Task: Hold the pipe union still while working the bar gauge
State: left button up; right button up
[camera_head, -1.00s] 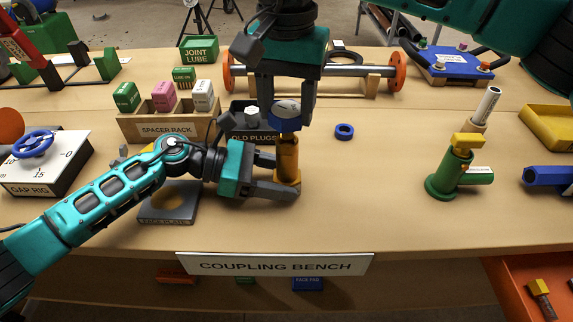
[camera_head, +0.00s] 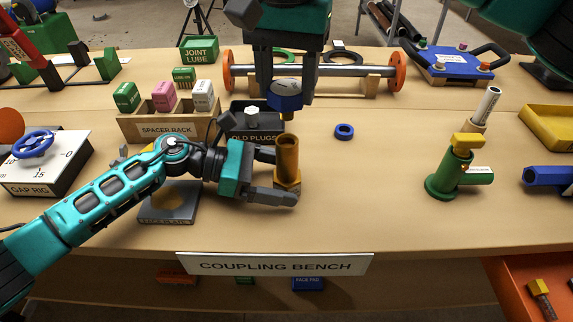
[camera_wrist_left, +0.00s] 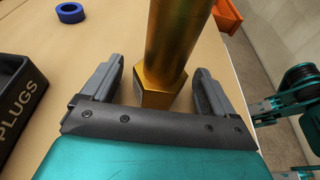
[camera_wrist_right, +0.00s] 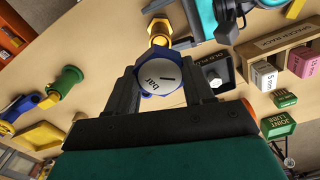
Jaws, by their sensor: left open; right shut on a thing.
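The brass pipe union (camera_head: 288,160) stands upright on the bench with a hex base. It also shows in the left wrist view (camera_wrist_left: 175,45). My left gripper (camera_head: 282,178) is open, with its fingers on either side of the union's hex base and gaps showing in the left wrist view. My right gripper (camera_head: 288,100) is shut on the bar gauge (camera_head: 285,96), a blue hex body with a white face. The gauge's face reads "bar" in the right wrist view (camera_wrist_right: 157,75). The gauge is held above the union's open top, apart from it.
A blue ring (camera_head: 344,131) lies on clear bench right of the union. The old plugs box (camera_head: 250,132) and spacer rack (camera_head: 165,128) stand behind left. A grey face plate (camera_head: 165,214) lies under my left arm. A green valve stand (camera_head: 447,180) is at right.

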pick_arm(q)
jog(key=v, duration=1.2)
dwell(0.3)
